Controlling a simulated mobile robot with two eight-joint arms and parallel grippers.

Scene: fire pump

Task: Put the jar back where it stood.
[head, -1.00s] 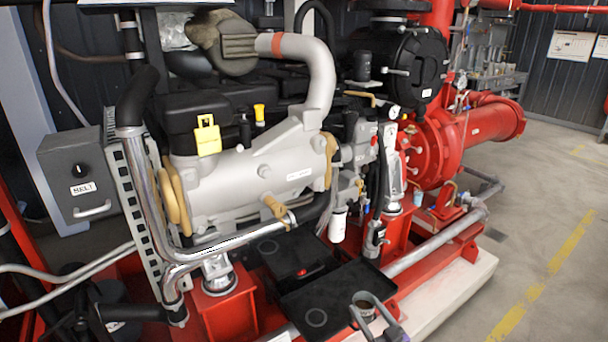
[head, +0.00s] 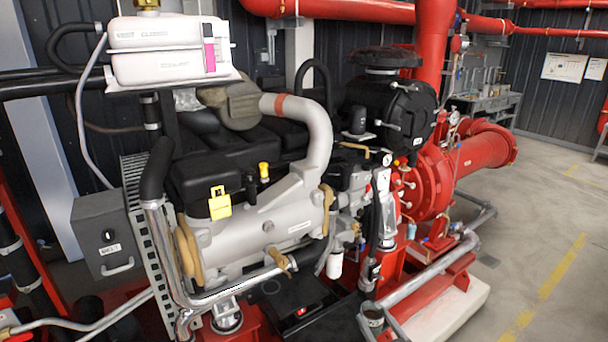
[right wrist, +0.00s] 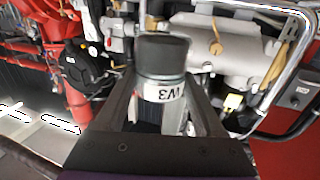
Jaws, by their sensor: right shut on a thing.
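In the right wrist view the jar (right wrist: 162,75) has a dark lid and a white label that appears upside down. It sits between the fingers of the gripper (right wrist: 163,105). A pale ring mark shows on the rear tray. I cannot tell the jar's height above the trays. My left gripper is out of view.
The grey engine (head: 260,225) with its chrome pipe stands behind the trays. A red pump (head: 432,185) and a grey rail (head: 430,272) are to the right. A grey control box (head: 105,235) is at left. The floor at far right is clear.

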